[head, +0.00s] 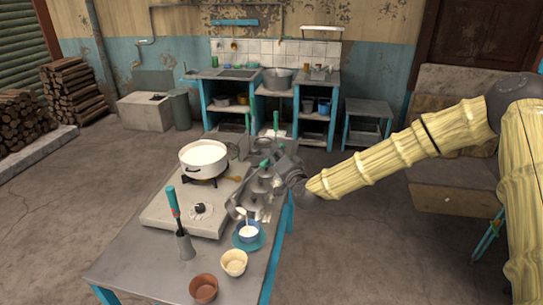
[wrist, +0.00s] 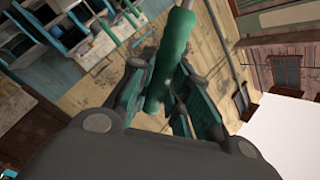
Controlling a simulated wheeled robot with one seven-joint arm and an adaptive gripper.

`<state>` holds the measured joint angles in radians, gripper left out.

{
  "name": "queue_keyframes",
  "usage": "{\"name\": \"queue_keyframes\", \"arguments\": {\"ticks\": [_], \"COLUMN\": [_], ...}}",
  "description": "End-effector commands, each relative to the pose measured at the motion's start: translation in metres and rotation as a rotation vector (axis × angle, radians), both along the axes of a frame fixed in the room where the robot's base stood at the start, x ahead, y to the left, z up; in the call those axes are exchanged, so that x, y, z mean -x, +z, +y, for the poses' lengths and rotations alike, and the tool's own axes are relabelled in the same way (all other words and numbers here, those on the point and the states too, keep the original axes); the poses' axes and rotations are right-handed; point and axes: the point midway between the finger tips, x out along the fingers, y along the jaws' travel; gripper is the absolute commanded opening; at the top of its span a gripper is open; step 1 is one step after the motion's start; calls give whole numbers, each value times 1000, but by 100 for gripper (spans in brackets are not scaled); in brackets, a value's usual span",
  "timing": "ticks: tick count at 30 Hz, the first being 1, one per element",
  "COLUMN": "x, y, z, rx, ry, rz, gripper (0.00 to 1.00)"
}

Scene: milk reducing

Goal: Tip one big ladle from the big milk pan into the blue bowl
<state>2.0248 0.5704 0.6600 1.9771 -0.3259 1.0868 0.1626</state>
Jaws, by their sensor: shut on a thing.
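The big milk pan (head: 204,168) is white and full of white milk, and stands on a burner at the back left of the table. The blue bowl (head: 249,237) is near the table's right edge, with white milk showing in it. My gripper (head: 272,170) is above and behind the bowl, shut on the green handle of a ladle. The green handle (wrist: 168,62) shows between the fingers in the wrist view. The ladle's metal head (head: 238,209) seems to hang tilted just above the bowl, with white at its lip; the gripper partly hides the ladle.
A cream cup (head: 233,263) and a brown cup (head: 204,288) stand in front of the bowl. A grey metal holder (head: 185,246) with a teal-handled tool is at left. Green-handled utensils (head: 248,123) stand behind my gripper. The table's front left is clear.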

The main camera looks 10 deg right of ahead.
Motion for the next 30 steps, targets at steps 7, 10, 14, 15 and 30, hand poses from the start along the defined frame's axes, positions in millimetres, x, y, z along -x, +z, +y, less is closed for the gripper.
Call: {"name": "queue_keyframes", "arguments": {"ticks": [7, 10, 14, 15, 30], "x": [-4, -5, -7, -8, -14], "y": [-14, -19, -25, -27, -55], "z": [-14, -19, -26, -28, -50], "rx": [-71, -99, -136, -148, -286], "ry": [0, -1, -1, -1, -1], "rz": [18, 25, 36, 39, 75], "gripper": [0, 0, 0, 0, 0]}}
